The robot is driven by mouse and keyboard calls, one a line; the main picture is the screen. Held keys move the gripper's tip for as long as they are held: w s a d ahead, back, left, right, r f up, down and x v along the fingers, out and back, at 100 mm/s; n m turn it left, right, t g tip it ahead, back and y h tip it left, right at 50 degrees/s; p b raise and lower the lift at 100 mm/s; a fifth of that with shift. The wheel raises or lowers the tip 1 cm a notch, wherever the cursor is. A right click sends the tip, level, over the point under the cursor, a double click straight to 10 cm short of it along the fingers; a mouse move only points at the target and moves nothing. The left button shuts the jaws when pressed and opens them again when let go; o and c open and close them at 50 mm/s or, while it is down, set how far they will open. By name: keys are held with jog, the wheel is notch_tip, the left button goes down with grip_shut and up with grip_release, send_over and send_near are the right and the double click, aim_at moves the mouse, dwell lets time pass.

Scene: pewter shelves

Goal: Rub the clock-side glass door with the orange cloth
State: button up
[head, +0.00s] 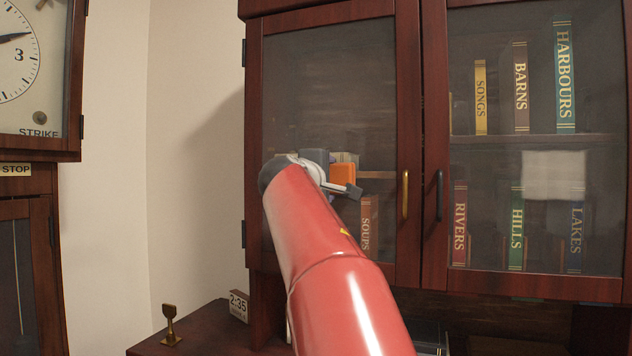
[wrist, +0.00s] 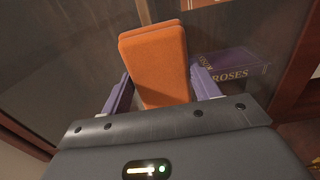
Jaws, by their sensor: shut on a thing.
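The clock-side glass door (head: 330,80) is the left door of the dark red wooden cabinet, with a brass handle (head: 405,195) at its right edge. It is shut and its glass looks hazy. My gripper (head: 343,186) is in front of the lower middle of this glass, partly hidden by my red arm. It is shut on the orange cloth (head: 342,174), a thick folded pad. In the wrist view the cloth (wrist: 155,60) stands out between the purple fingers, its far end at or very near the glass. I cannot tell whether it touches.
The right glass door (head: 490,70) has a black handle (head: 439,195) and a pale square (head: 553,175) on it. Books stand behind both doors. A wall clock (head: 20,60) hangs at the left. A brass object (head: 170,325) and a "2:35" block (head: 238,306) stand on the ledge below.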

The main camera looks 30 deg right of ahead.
jog(key=shift+s+d+f, duration=0.1)
jog(key=shift+s+d, duration=0.2)
jog(key=shift+s, duration=0.1)
jog(key=shift+w+a+p, duration=1.65)
jog(key=shift+w+a, duration=1.9)
jog(key=shift+w, duration=1.05)
jog(key=shift+s+d+r+b, duration=0.35)
jog(key=shift+s+d, duration=0.85)
jog(key=shift+s, duration=0.3)
jog(key=shift+s+d+r+b, duration=0.3)
jog(key=shift+s+d, duration=0.85)
jog(key=shift+s, duration=0.4)
jog(key=shift+s+d+r+b, duration=0.25)
jog(key=shift+s+d+r, duration=0.1)
jog(key=shift+s+d, duration=1)
jog(key=w+a+p, duration=0.3)
jog(key=w+a, duration=0.4)
jog(key=w, duration=0.1)
jog(key=shift+w+a, duration=0.15)
jog(key=shift+w, duration=0.2)
